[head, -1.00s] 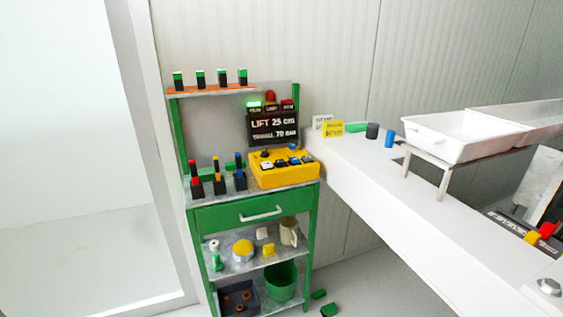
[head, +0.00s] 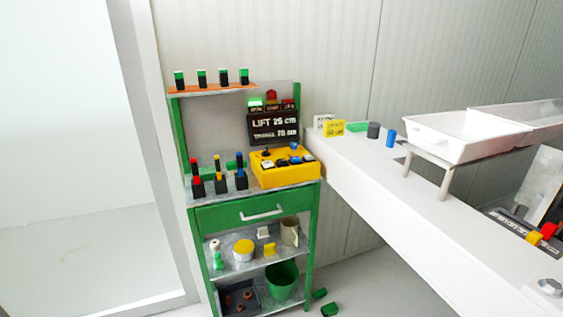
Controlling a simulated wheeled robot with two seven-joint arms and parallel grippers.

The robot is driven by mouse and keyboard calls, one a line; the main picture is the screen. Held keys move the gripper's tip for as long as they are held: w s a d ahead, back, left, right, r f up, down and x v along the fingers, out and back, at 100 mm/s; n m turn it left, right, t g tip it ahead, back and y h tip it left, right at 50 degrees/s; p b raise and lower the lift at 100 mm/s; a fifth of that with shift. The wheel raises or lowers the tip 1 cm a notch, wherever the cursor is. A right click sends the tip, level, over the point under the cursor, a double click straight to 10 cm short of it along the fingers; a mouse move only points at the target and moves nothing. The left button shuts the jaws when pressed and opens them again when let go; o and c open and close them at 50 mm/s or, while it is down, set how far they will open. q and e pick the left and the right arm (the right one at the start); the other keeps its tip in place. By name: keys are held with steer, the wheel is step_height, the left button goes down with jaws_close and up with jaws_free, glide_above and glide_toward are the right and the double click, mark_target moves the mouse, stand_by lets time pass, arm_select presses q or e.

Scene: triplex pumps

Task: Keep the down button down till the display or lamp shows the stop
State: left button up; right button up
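A yellow control box (head: 288,175) stands on the right of the green cart's top. Several small buttons, black, white and blue, sit on its upper face; I cannot tell which is the down button. Behind it a dark display (head: 273,128) reads "LIFT 25 cm", with a smaller line below that looks like "TRAVEL 70 cm". Above the display a green lamp (head: 255,103) looks lit, and a red lamp (head: 272,95) stands at the middle. Neither of my grippers is in view, and nothing is seen touching the box.
The green cart (head: 253,213) holds several coloured-topped blocks, a drawer, a mug and a green bucket (head: 283,281). A white counter (head: 350,160) runs to the right with a white tray (head: 452,138) on a stand. Green pieces (head: 329,309) lie on the floor.

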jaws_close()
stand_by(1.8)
